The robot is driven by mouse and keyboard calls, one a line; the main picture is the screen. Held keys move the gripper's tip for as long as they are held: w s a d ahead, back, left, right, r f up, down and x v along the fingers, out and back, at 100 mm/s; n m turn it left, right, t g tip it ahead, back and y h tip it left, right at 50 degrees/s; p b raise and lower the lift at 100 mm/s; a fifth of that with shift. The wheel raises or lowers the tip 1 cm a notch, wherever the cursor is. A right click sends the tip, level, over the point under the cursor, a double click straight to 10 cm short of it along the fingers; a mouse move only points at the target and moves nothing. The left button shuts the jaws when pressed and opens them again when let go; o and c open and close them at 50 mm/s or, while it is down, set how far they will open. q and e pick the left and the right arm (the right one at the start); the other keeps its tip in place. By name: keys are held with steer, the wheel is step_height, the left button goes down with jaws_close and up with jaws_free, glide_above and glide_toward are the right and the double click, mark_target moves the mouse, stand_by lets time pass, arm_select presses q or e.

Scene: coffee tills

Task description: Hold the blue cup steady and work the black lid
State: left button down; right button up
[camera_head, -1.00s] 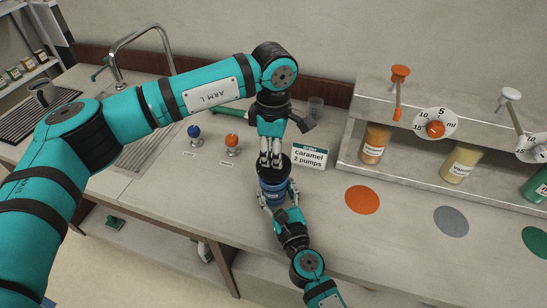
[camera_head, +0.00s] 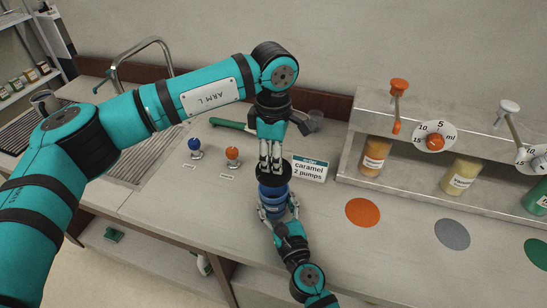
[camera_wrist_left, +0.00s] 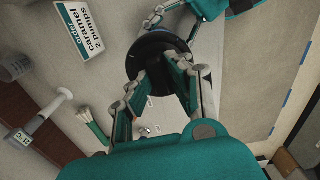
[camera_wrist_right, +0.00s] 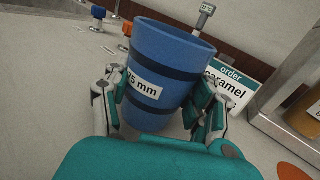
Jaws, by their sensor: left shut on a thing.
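The blue cup (camera_head: 273,198) stands upright on the counter, with dark bands and a white label in the right wrist view (camera_wrist_right: 180,65). My right gripper (camera_head: 274,212) has its fingers against both sides of the cup, low on its wall. The black lid (camera_head: 285,171) is a round disc just above the cup, and it also shows in the left wrist view (camera_wrist_left: 140,45). No lid sits on the cup rim in the right wrist view. My left gripper (camera_head: 270,165) points down from above, shut on the lid's middle.
An order card (camera_head: 310,171) reading "caramel 2 pumps" stands close behind the cup. A syrup rack (camera_head: 440,130) is at the right, with coloured spots on the counter before it. Blue (camera_head: 195,145) and orange (camera_head: 232,153) knobbed tools stand at the left, near the sink.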

steer(key=o, duration=0.5)
steer(key=shift+s, duration=0.15)
steer(key=v, duration=1.1)
steer(key=shift+s+d, duration=0.2)
steer(key=shift+s, duration=0.15)
